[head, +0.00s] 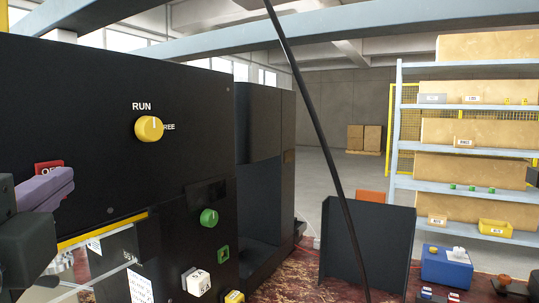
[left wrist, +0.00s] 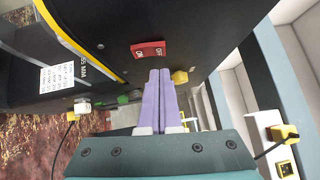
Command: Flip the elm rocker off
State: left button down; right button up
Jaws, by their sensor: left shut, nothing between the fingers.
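A red rocker (left wrist: 148,51) with white lettering, OFF readable, sits on the dark machine panel in the left wrist view. No "elm" label is readable. In the head view only part of the rocker (head: 47,166) shows at the left, the rest hidden behind my left gripper. My left gripper (head: 66,184) has purple fingers, shut and empty. In the left wrist view the fingertips (left wrist: 160,73) lie just below the rocker; whether they touch it I cannot tell. Which side of the rocker is pressed is too small to tell. My right gripper is not in view.
A yellow-edged opening lies below the rocker. Shelving (head: 460,150) with boxes stands at the right. Open floor shows beyond the machine.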

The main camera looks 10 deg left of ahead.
pick_arm(q)
jog(key=shift+w+a, duration=0.35)
jog(key=shift+a, duration=0.55)
jog(key=shift+r, duration=0.1)
jog(key=p, duration=0.1)
jog(key=r+p, duration=0.1)
jog(key=p, duration=0.1)
jog(key=shift+w+a+n+g, duration=0.1)
jog(key=shift+a+n+g, duration=0.2)
jog(key=shift+d+f+b, duration=0.1)
jog(key=shift+f+b, duration=0.3)
jog(key=shift+b, duration=0.15)
